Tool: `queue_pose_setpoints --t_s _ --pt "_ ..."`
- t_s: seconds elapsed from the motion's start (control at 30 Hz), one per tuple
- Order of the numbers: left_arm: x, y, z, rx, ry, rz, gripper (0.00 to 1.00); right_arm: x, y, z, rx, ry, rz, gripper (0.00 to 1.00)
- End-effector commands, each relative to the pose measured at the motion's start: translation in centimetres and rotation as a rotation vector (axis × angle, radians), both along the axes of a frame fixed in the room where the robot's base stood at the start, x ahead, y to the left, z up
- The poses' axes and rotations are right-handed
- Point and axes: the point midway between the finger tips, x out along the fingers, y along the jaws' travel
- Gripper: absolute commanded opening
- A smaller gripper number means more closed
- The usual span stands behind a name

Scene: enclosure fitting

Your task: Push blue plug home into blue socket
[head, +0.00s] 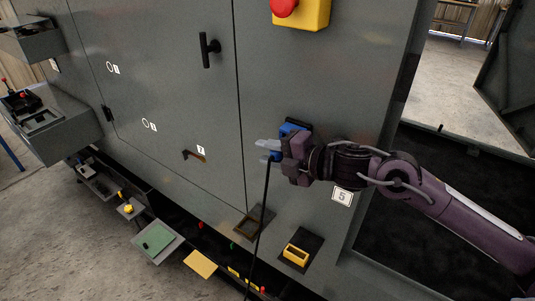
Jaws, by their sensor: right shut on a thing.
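My right gripper (265,151) reaches in from the right, in front of the grey cabinet face. Its pale fingers are shut on the blue plug (276,156), of which only a small blue part shows. A black cable (262,215) hangs down from the plug. The blue socket (293,127) shows just above the gripper, on a dark plate on the cabinet. The gripper hides most of the plug and part of the socket. I cannot tell how the plug and socket meet. My left gripper is not in view.
The grey cabinet (165,70) carries a black handle (206,50), a yellow box with a red button (301,12), and a label "5" (342,196). Below are a yellow-framed socket (296,254) and a brown-framed opening (254,222). Trays, including a green-topped one (157,242), stand lower left.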

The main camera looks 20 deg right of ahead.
Motion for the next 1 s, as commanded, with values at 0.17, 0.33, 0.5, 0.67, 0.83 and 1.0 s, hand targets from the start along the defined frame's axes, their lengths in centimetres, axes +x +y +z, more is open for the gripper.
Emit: queue_pose_setpoints --t_s 0.17,0.33,0.5,0.67,0.83,1.0 --pt "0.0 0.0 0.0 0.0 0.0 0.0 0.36 0.2 -0.3 0.1 -0.001 -0.002 -0.002 0.03" --pt "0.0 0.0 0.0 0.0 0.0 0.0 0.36 0.1 -0.1 0.1 0.0 -0.002 -0.001 0.03" --pt "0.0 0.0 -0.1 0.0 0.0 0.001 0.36 -0.3 0.4 0.0 0.0 -0.002 -0.001 0.03" --pt "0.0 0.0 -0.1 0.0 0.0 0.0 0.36 -0.7 1.0 0.0 0.0 -0.001 0.0 0.03" --pt "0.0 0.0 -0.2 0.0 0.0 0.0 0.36 -1.1 1.5 0.0 0.0 0.0 0.0 0.03" --pt "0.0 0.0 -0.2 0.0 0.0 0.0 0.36 -1.5 1.9 0.0 0.0 0.0 0.0 0.03"
